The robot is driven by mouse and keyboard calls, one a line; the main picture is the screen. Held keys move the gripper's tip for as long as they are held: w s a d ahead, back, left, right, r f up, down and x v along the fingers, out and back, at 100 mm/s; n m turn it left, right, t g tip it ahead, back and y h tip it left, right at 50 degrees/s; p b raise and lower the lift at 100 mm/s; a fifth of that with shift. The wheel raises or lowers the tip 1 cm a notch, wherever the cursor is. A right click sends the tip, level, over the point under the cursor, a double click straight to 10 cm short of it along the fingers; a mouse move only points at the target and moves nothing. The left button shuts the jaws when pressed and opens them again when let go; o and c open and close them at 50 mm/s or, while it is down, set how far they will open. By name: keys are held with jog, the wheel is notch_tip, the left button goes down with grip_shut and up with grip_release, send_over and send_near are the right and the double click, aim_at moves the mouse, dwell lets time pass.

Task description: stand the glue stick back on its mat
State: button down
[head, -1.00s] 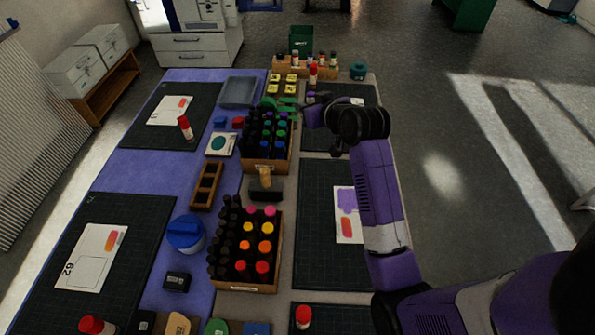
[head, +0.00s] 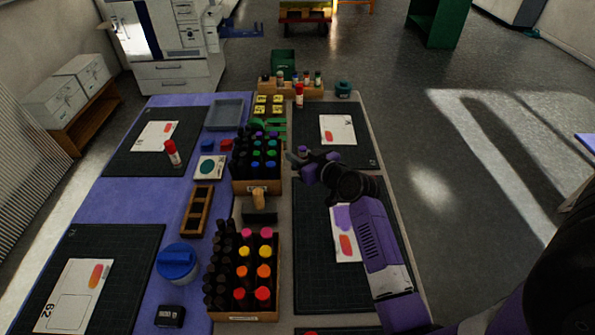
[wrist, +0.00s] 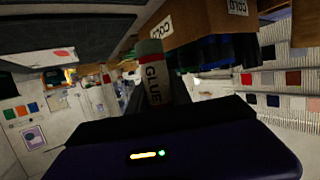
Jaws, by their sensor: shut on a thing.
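My gripper (head: 298,160) is shut on a glue stick, over the left edge of the back right mat (head: 357,158). In the wrist view the glue stick (wrist: 152,78) shows a white body lettered GLUE, a red band and a grey-green end. Its lower part is hidden by my gripper. In the head view I cannot make the held stick out clearly. The middle right mat (head: 312,285) lies nearer, with a card (head: 346,243) partly behind my arm; no glue stick shows on its visible part.
A marker crate (head: 256,187) stands left of my gripper; another (head: 243,316) stands nearer. Red-capped glue sticks stand on the left back mat (head: 172,153) and by the back right mat (head: 299,96). A card (head: 338,130) lies on the back right mat.

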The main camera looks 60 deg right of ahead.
send_over(298, 182)
jog(key=shift+w+f+b, duration=0.1)
jog(key=shift+f+b, duration=0.25)
jog(key=shift+f, duration=2.7)
jog(key=shift+f+b, duration=0.45)
jog(key=shift+b, duration=0.1)
jog(key=shift+f, duration=0.45)
jog(key=c, duration=1.5)
grip_release()
jog(key=shift+o, duration=0.2)
jog(key=shift+b, duration=0.3)
